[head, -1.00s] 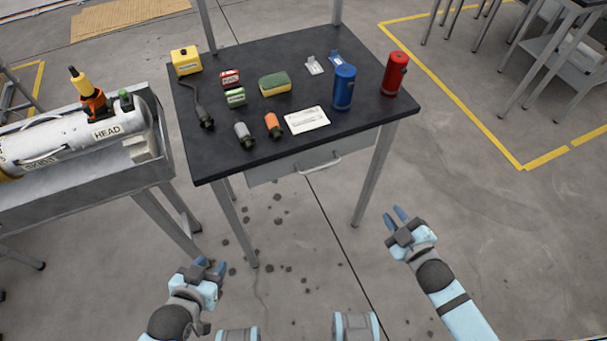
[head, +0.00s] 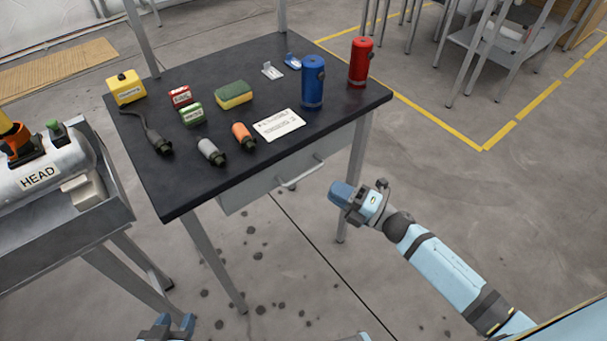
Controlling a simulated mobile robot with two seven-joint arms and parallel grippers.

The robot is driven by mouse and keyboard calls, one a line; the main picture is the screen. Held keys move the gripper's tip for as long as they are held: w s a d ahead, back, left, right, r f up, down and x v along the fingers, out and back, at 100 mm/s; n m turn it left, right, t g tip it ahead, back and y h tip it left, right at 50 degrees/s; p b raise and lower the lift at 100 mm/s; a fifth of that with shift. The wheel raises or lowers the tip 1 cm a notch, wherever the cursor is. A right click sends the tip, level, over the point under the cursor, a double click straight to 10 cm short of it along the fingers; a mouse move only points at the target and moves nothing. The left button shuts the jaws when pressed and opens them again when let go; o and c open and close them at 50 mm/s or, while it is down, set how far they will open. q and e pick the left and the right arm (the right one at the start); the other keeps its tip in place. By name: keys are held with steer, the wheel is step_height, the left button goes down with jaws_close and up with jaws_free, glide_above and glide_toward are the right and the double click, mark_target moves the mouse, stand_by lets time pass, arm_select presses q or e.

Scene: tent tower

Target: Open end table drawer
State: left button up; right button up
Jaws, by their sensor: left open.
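The end table (head: 185,190) has a dark top and grey legs. Its grey drawer (head: 250,188) is under the front edge and looks closed. The drawer's bar handle (head: 303,173) is on the front face, toward the right. My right gripper (head: 341,194) is just right of and below the handle, apart from it in the picture. Its fingers overlap from this side, so I cannot tell whether they are open. My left gripper (head: 175,324) is open at the bottom edge, well below the table, and partly cut off by the frame.
Bottles, including a blue one (head: 313,82) and a red one (head: 361,62), a sponge (head: 234,95), a card (head: 279,125) and small items stand on the tabletop. The floor before the drawer is clear.

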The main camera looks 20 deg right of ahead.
mark_target(305, 173)
steer(key=x, duration=0.9)
steer(key=shift+w+a, duration=0.1)
steer(key=shift+a, duration=0.05)
jaws_close()
